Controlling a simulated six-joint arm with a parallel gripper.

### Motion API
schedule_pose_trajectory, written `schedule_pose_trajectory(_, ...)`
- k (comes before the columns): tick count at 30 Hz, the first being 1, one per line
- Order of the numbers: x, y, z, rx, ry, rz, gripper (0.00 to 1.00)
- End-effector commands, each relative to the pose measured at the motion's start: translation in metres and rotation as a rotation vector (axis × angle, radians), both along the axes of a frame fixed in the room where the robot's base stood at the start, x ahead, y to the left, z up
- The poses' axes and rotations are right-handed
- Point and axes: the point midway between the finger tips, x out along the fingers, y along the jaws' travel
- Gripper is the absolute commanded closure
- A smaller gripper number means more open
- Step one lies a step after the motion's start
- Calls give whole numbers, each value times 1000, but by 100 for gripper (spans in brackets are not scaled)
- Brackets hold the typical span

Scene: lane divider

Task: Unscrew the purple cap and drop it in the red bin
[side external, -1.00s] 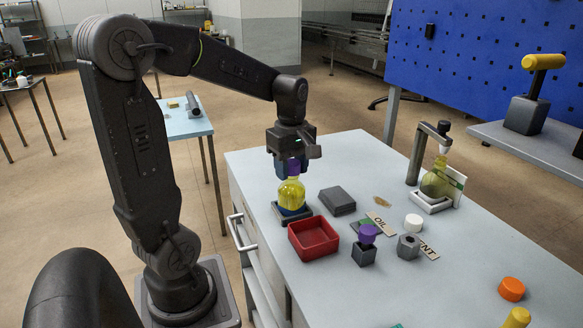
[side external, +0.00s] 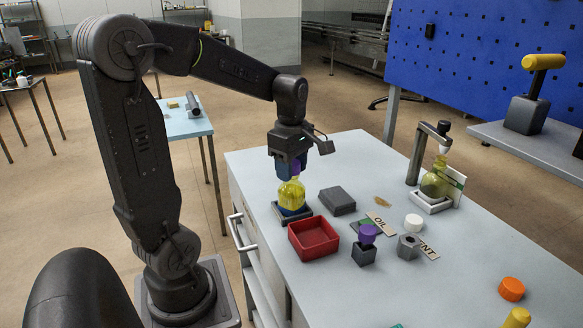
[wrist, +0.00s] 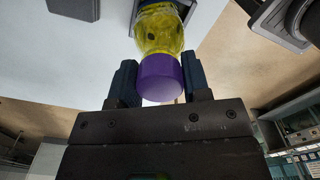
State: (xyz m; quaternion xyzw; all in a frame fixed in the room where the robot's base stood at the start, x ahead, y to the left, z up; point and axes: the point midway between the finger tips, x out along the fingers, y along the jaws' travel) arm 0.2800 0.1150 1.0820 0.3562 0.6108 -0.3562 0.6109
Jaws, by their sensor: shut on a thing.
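The purple cap (wrist: 160,78) sits on top of a bottle of yellow liquid (side external: 291,194), which stands upright in a dark holder (side external: 289,216) on the bench. My gripper (side external: 289,166) points down over the bottle and is shut on the cap, with one finger on each side of it. In the wrist view my gripper (wrist: 159,88) shows both fingers against the cap, and the bottle (wrist: 160,28) extends beyond it. The red bin (side external: 314,238) stands just in front of the holder and looks empty.
A second purple cap (side external: 368,233) sits on a dark block (side external: 364,254) right of the bin. A second flask (side external: 435,184) stands at the back.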

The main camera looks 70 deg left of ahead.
Motion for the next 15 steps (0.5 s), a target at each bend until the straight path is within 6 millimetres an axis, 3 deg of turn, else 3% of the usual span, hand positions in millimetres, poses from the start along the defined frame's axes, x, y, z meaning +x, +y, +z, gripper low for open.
schedule_pose_trajectory(4,0,0,0,0,1,0,72)
schedule_pose_trajectory(5,0,0,0,0,1,0,55)
schedule_pose_trajectory(9,0,0,0,0,1,-1,42)
schedule_pose_trajectory(15,0,0,0,0,1,-4,42)
